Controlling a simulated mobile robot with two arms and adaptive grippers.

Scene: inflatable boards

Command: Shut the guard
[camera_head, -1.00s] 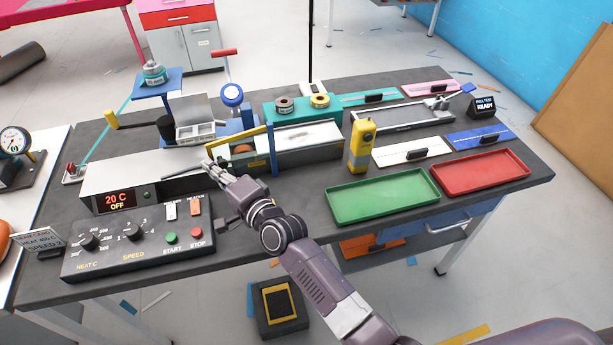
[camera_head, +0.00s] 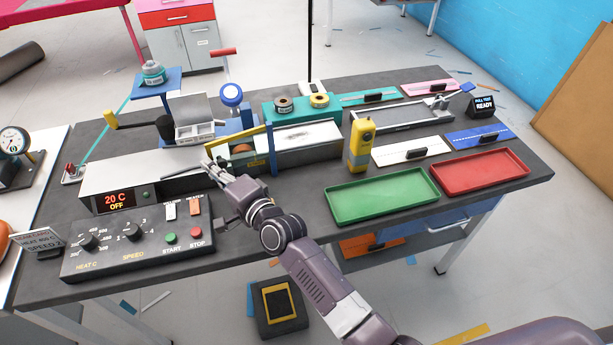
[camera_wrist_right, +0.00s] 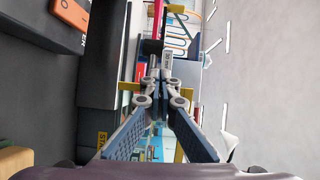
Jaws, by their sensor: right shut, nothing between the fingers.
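The guard (camera_head: 238,137) is a yellow-edged frame over the gap in the middle of the long grey machine. Its yellow top bar slopes up to the right, to a blue post (camera_head: 272,150). I cannot tell clearly how far the guard stands open. My right gripper (camera_head: 211,168) is shut and empty at the front left of the guard, close to its left end. Whether it touches the guard is unclear. In the right wrist view the shut fingers (camera_wrist_right: 160,85) have yellow parts close by, partly hidden behind them. My left gripper is not in view.
The control panel (camera_head: 135,240) with knobs and buttons lies at the bench's front left. A yellow handheld device (camera_head: 361,146) stands upright right of the machine. Green (camera_head: 330,205) and red (camera_head: 435,180) trays lie at the right. A display (camera_head: 116,200) reads 20 C OFF.

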